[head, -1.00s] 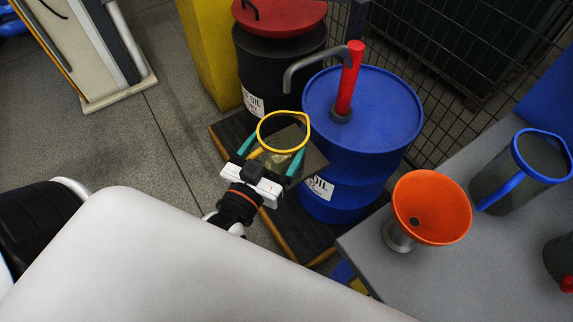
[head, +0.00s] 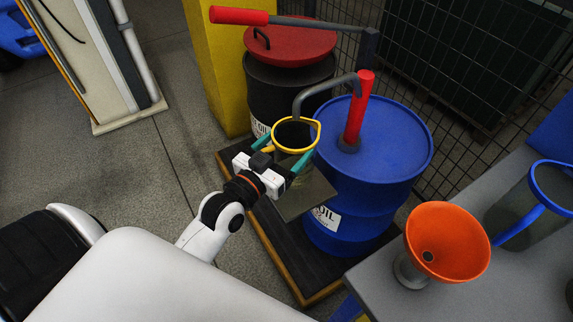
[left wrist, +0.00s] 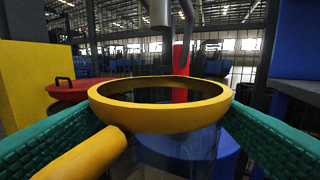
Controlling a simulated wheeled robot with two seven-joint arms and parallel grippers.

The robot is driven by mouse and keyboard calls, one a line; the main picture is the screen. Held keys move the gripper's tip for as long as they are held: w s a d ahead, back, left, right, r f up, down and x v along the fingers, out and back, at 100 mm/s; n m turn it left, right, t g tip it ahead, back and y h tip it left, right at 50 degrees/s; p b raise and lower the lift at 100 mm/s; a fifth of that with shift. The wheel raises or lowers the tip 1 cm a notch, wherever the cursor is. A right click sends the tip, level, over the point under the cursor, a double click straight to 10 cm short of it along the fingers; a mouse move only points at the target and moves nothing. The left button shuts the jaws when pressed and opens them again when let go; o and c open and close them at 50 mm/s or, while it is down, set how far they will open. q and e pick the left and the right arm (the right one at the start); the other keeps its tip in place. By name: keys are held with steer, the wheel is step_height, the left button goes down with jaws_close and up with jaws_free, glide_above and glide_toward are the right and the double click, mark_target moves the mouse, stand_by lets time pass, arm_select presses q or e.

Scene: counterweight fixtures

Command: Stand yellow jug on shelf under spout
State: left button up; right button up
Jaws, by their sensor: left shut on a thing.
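The yellow jug (head: 317,135) has a yellow rim and handle and a see-through body. My left gripper (head: 289,146) is shut on it, with teal fingers on both sides. The jug is upright. The grey spout (head: 297,105) curves from the red pump (head: 359,108) and ends just above the jug's rim in the head view. In the left wrist view the spout (left wrist: 159,12) hangs above and beyond the rim (left wrist: 160,123). The flat grey shelf (head: 312,197) shows below the jug at the blue drum; I cannot tell whether they touch. My right gripper is out of view.
The pump stands on the blue drum (head: 400,150). A red-handled lever (head: 238,15) reaches over a black drum (head: 290,82) with a red lid. A grey table (head: 375,275) at right holds an orange funnel (head: 450,235) and a blue-rimmed jug (head: 520,220). A yellow post (head: 215,70) stands behind.

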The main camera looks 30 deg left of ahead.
mark_target(283, 164)
arm_select(q)
step_height(283, 164, down, 4)
steer(key=shift+b, duration=0.35)
steer(key=shift+f, duration=0.1)
steer(key=o, duration=1.2)
steer(key=shift+f, duration=0.1)
steer(key=shift+o, duration=0.2)
steer(key=shift+s, duration=0.1)
